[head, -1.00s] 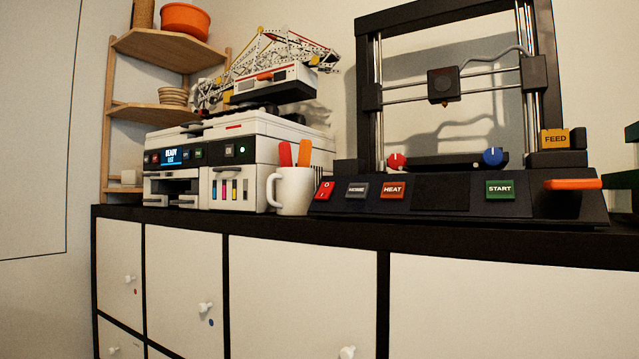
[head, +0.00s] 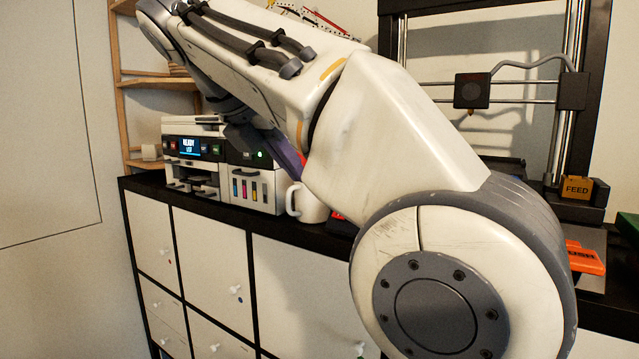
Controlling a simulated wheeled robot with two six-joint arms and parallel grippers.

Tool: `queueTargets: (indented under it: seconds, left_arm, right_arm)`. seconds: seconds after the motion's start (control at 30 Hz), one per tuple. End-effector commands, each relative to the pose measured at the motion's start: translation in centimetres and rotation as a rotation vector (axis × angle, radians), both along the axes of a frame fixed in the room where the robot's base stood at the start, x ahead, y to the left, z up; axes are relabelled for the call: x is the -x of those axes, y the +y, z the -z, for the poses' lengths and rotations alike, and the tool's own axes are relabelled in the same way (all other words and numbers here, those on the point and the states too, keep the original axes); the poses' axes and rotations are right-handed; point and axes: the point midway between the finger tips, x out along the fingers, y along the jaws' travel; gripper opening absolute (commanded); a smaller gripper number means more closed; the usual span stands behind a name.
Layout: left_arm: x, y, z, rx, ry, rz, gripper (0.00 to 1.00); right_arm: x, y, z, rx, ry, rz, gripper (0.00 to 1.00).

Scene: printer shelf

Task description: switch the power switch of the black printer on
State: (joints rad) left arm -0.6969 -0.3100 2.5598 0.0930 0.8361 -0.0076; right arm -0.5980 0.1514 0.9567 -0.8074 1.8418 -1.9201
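The black printer (head: 389,45) stands on the right half of the cabinet top; its frame, print head (head: 471,91) and yellow FEED block (head: 577,188) show. Its front panel is mostly hidden behind my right arm. A small red bit (head: 337,216) shows at the panel's left end, where the red power switch was seen earlier; its position cannot be read. My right arm crosses the view and folds back down to the wrist. Part of my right gripper (head: 288,152) shows dark and purplish above the mug, mostly hidden by the arm. My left gripper is not in view.
A white printer (head: 264,190) with a lit display stands left of the mug (head: 305,206). A wooden shelf (head: 150,83) stands in the corner behind. An orange lettered part (head: 584,258) lies at the right. Cabinet doors (head: 205,250) fill the front.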

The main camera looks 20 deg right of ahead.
Motion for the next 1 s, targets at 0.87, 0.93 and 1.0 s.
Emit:
queueTargets:
  seconds: [0.87, 0.93, 1.0]
  left_arm:
    - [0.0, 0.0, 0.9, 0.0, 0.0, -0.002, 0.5]
    - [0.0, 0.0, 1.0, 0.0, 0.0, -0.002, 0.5]
    - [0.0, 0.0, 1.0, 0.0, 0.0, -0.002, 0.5]
  right_arm:
    - [-2.5, -4.2, 3.2, 0.031, 0.017, -0.004, 0.0]
    - [-3.1, -5.1, 4.3, 0.029, 0.016, -0.004, 0.0]
    - [-3.8, -5.9, 5.2, 0.03, 0.016, -0.004, 0.0]
